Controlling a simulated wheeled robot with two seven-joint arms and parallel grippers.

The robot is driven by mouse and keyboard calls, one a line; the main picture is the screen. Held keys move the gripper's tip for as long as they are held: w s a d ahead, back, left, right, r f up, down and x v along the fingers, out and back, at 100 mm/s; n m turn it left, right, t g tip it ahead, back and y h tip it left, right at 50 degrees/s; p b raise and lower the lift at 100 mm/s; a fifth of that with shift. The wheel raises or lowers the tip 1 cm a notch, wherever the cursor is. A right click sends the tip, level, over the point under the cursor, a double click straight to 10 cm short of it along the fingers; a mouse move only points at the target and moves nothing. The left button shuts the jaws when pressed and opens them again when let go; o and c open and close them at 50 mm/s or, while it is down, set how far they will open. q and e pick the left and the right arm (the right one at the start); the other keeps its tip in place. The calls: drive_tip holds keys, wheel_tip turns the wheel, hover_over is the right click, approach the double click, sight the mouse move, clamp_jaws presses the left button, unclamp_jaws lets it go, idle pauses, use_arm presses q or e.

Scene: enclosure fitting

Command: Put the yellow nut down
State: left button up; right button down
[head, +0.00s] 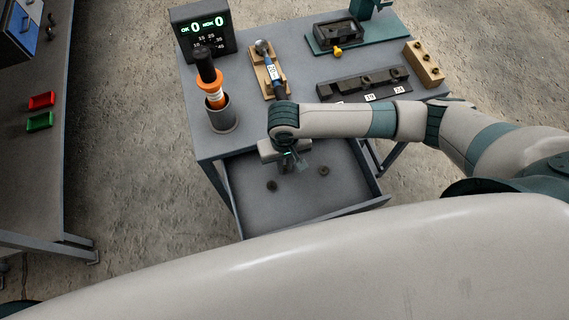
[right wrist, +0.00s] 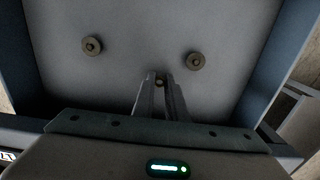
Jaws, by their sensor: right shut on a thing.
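My right gripper (head: 290,163) reaches down over the open drawer (head: 240,205) of the grey table. In the right wrist view its fingers (right wrist: 160,88) are shut on a small dull-yellow piece, the yellow nut (right wrist: 159,81), of which only a bit shows between the fingertips. The head view does not show the nut clearly, and I cannot tell whether it touches the drawer floor. Two dark round pieces with a centre stub lie apart on the drawer floor, a left one (right wrist: 92,46) and a right one (right wrist: 195,61). My left gripper is not in view.
On the tabletop are a counter display (head: 203,32), a grey cup (head: 222,115) holding an orange-and-black tool, a wooden cradle (head: 270,75), a dark rack (head: 364,86), a wooden block (head: 424,64) and a green fixture (head: 320,42). The drawer floor around the two round pieces is clear.

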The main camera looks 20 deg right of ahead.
drive_tip(key=shift+f, duration=0.55)
drive_tip(key=shift+f, duration=0.1)
drive_tip(key=c, duration=1.8)
unclamp_jaws()
drive_tip(key=shift+o, duration=0.2)
wheel_tip(320, 180, up, 12)
drive_tip(key=b, duration=0.2)
